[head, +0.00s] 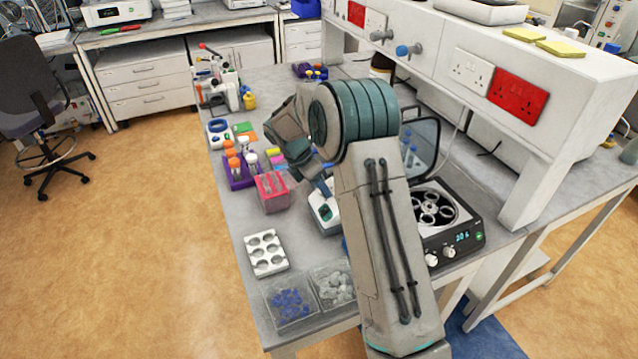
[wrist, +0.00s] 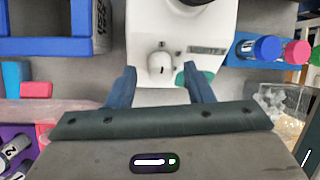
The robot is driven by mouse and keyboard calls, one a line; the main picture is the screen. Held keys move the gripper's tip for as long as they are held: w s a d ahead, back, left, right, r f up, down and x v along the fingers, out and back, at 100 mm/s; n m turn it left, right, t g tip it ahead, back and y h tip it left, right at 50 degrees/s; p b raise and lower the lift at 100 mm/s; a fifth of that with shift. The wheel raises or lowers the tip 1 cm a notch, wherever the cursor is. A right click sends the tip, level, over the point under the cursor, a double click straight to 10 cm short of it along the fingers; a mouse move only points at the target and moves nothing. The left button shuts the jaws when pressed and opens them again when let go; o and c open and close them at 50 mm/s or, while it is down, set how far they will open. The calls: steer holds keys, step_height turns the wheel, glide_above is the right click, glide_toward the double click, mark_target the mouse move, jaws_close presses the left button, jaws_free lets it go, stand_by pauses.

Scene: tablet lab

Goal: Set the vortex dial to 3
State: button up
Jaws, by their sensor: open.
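The vortex mixer (wrist: 180,20) is a white device at the top middle of the wrist view, with a dark round top partly cut off. Its white dial (wrist: 160,64) is a small round knob on the front face, and its setting is too small to read. My gripper (wrist: 162,78) is open, with one blue finger on each side of the dial, apart from it and empty. In the head view the mixer (head: 319,216) shows partly behind my arm, with my gripper just above it and mostly hidden.
A pink rack (head: 271,193) and a purple tube rack (head: 238,180) stand left of the mixer. A centrifuge (head: 462,253) with its lid open stands to the right. A white rack (head: 266,264) and clear bins of caps lie in front.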

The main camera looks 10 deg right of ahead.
steer(key=shift+d+f, duration=0.1)
steer(key=shift+f, duration=0.1)
steer(key=c, duration=1)
